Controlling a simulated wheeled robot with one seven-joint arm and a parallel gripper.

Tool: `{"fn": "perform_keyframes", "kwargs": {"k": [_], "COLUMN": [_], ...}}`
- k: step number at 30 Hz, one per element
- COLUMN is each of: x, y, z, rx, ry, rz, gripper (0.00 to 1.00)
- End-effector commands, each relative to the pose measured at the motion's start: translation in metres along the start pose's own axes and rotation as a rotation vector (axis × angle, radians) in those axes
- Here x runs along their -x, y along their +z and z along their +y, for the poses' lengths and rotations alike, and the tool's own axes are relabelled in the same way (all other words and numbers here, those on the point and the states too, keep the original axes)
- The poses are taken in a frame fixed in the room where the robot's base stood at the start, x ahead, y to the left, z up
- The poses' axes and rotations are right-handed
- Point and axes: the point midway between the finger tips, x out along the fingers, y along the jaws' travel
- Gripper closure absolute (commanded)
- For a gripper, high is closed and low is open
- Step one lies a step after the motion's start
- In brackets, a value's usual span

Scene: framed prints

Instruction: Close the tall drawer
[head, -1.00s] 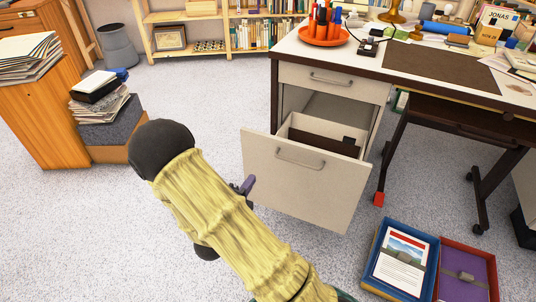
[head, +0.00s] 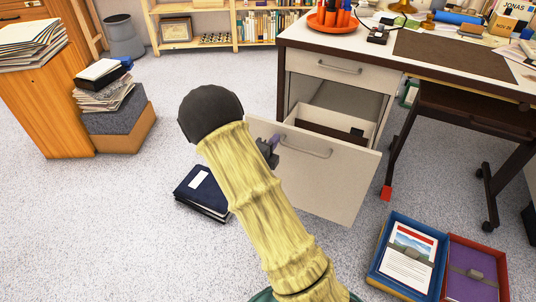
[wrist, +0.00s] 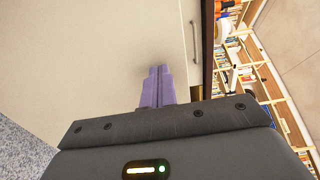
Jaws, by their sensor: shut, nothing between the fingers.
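The tall drawer, with a light beige front (head: 325,188), stands pulled out under the desk, below a shut shallow drawer (head: 338,68). Its grey bar handle (head: 306,149) is near the top of the front. A dark item (head: 325,129) shows inside it. My gripper (head: 271,143) is at the upper left of the front, left of the handle. In the wrist view its purple fingers (wrist: 158,86) are together and empty, pointing at a beige panel (wrist: 85,65). I cannot tell whether they touch it. My arm hides the front's lower left.
A dark blue binder (head: 203,191) lies on the floor left of my arm. A blue tray (head: 405,254) and a red tray (head: 474,267) lie at the lower right. Desk legs (head: 398,155) stand right of the drawer.

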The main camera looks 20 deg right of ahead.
Motion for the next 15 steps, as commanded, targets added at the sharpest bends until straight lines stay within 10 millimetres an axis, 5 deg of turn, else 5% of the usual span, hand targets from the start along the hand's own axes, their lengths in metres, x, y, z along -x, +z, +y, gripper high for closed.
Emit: {"fn": "perform_keyframes", "kwargs": {"k": [15], "x": [-0.0085], "y": [-0.0004], "z": [-0.0005], "rx": [0.0], "ry": [0.0], "rz": [0.001], "gripper": [1.0]}}
